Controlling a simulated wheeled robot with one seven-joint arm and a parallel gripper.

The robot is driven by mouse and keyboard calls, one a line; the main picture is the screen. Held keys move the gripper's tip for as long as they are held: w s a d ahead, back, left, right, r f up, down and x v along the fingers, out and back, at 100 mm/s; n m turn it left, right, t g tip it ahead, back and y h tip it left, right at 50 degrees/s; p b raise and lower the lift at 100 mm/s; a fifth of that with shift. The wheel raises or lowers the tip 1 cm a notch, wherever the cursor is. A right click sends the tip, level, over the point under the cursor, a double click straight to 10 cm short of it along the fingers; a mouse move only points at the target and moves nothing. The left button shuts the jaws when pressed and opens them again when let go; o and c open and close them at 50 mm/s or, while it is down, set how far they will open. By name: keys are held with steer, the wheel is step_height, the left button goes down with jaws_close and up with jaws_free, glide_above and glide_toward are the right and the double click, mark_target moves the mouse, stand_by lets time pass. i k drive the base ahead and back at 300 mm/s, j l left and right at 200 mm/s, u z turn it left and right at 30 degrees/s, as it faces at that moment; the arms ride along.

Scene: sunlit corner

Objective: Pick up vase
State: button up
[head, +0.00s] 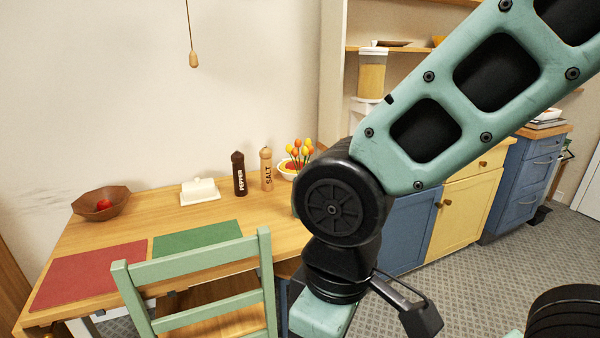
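A bunch of orange and yellow tulips (301,149) stands at the back right of the wooden table, just left of my arm. The vase itself I cannot make out; the area below the blooms is partly covered by a white bowl and my arm's black joint. My arm crosses the right half of the head view from the upper right and bends down in the middle. A dark jointed piece low beside it may be part of my gripper (408,305). Its fingertips are not clear, and I see nothing held in it.
The table (100,238) holds a brown bowl (103,203) with a red fruit, a butter dish (199,191), pepper (239,174) and salt (267,169) mills, and red (85,278) and green (197,240) mats. A green chair (190,265) stands in front. Cabinets (470,205) line the right.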

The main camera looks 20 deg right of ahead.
mark_target(308, 148)
steer(key=i+l+z, duration=0.1)
steer(key=i+z, duration=0.65)
steer(key=i+j+z, duration=0.2)
steer(key=j, duration=0.15)
steer(key=i+j+z, duration=0.2)
steer(key=j, duration=0.2)
